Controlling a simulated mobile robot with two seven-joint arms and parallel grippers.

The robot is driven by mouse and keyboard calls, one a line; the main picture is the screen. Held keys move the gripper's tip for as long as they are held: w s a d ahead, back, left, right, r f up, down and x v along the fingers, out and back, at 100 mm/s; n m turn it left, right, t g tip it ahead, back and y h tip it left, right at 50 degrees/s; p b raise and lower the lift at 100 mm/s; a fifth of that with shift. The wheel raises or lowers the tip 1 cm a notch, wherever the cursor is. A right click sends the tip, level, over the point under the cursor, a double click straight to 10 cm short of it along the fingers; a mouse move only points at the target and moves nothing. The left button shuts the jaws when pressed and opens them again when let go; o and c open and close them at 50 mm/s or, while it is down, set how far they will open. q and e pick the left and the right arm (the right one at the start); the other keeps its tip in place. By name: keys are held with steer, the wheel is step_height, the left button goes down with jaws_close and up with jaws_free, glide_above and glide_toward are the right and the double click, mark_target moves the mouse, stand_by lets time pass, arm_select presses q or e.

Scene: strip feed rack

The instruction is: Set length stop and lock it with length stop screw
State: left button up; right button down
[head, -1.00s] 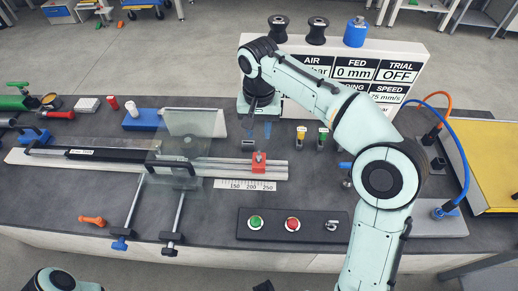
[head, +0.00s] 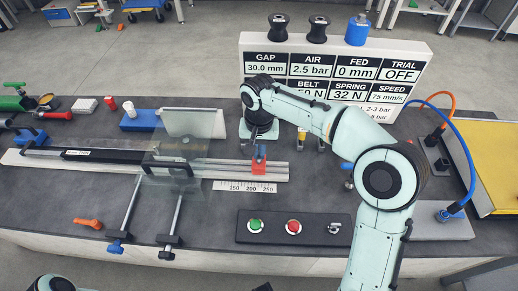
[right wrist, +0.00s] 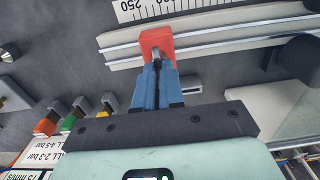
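The length stop is a red block (head: 259,167) on the right part of the metal rail, behind the scale near its 250 mark. It also shows in the right wrist view (right wrist: 157,38). The length stop screw (right wrist: 155,54) is a small grey metal piece at the block's near side in the right wrist view. My right gripper (head: 259,152) points down at the block, its blue fingers (right wrist: 157,68) close together with the screw between their tips. The fingers partly hide the screw. My left gripper is out of view; only part of the left arm shows at the bottom left.
A clear guard (head: 190,125) stands over the rail to the left. The white scale (head: 244,187) lies in front of the rail. A panel with green and red buttons (head: 293,227) lies nearer. The display board (head: 330,70) stands behind my right arm.

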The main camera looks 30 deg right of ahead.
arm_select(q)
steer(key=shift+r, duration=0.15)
arm_select(e)
steer(key=n+p, duration=0.1)
steer(key=n, duration=0.2)
steer(key=shift+a+r+p, duration=0.15)
steer(key=shift+p, duration=0.2)
steer(key=n+p, duration=0.1)
steer(key=n, duration=0.1)
steer(key=shift+n, duration=0.4)
steer(key=n+p, duration=0.2)
steer(key=n, duration=0.4)
steer(key=shift+a+p, duration=0.2)
steer(key=shift+p, duration=0.1)
steer(key=n+p, duration=0.2)
steer(key=n, duration=0.4)
steer(key=shift+a+n, duration=0.1)
steer(key=shift+n, duration=0.2)
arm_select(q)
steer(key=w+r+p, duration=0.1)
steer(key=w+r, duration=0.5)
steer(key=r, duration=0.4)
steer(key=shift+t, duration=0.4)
arm_select(e)
steer(key=n, duration=0.5)
steer(key=shift+s, duration=0.2)
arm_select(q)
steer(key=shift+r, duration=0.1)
arm_select(e)
steer(key=shift+n, duration=0.3)
